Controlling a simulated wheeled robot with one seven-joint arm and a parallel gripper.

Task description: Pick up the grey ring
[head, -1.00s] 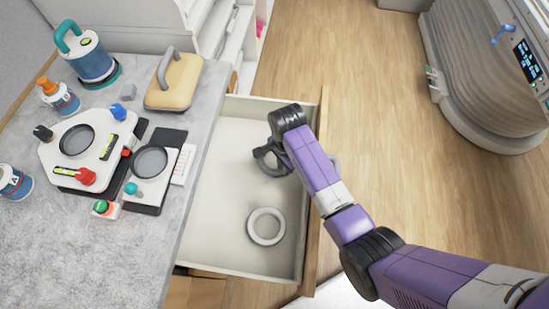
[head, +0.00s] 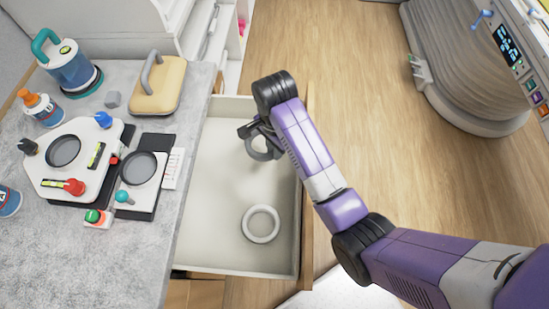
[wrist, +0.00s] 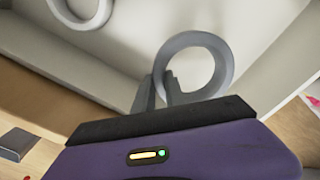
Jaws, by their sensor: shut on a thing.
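The grey ring (wrist: 225,66) is in my gripper (wrist: 160,88), whose two fingers are shut on its near-left rim in the wrist view. In the head view the grey ring (head: 262,157) shows under my gripper (head: 252,130), over the far part of the open drawer. It appears lifted off the drawer floor, though the exact gap is hard to tell. My wrist hides part of it. A paler, whitish ring (head: 247,223) lies flat in the nearer part of the drawer; it also shows at the top left of the wrist view (wrist: 98,17).
The open drawer (head: 222,190) has raised walls around my gripper. The grey counter (head: 110,255) at left carries a white panel with knobs, bottles (head: 42,109) and a tan handled block (head: 158,92).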

